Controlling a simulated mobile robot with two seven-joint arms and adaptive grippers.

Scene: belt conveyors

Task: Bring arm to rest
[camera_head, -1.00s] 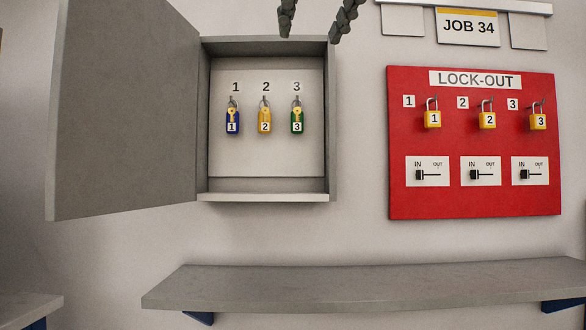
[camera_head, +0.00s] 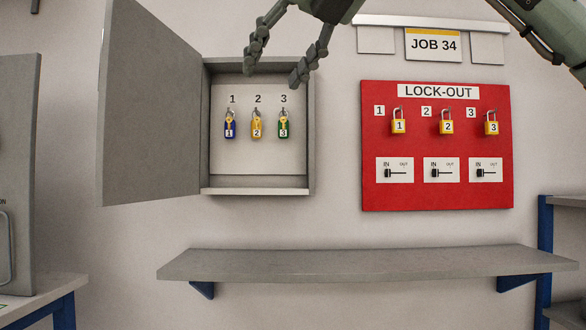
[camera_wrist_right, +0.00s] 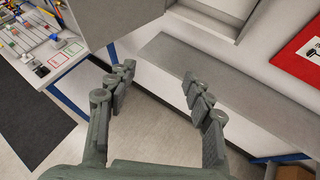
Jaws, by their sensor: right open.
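My right gripper (camera_head: 272,77) hangs from the top of the head view, its arm coming from the upper right. Its two fingers are spread with nothing between them, in front of the upper part of the open grey cabinet (camera_head: 206,130). In the right wrist view the gripper (camera_wrist_right: 158,72) is also open and empty, above the grey shelf (camera_wrist_right: 205,85). No finger visibly holds anything. My left gripper is not recognisable in any view.
Blue, yellow and green tagged keys (camera_head: 256,126) hang in the cabinet. A red lock-out board (camera_head: 437,193) with three yellow padlocks is at right. The grey wall shelf (camera_head: 360,262) is bare. A table (camera_head: 40,296) with a grey panel (camera_head: 18,170) stands at left.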

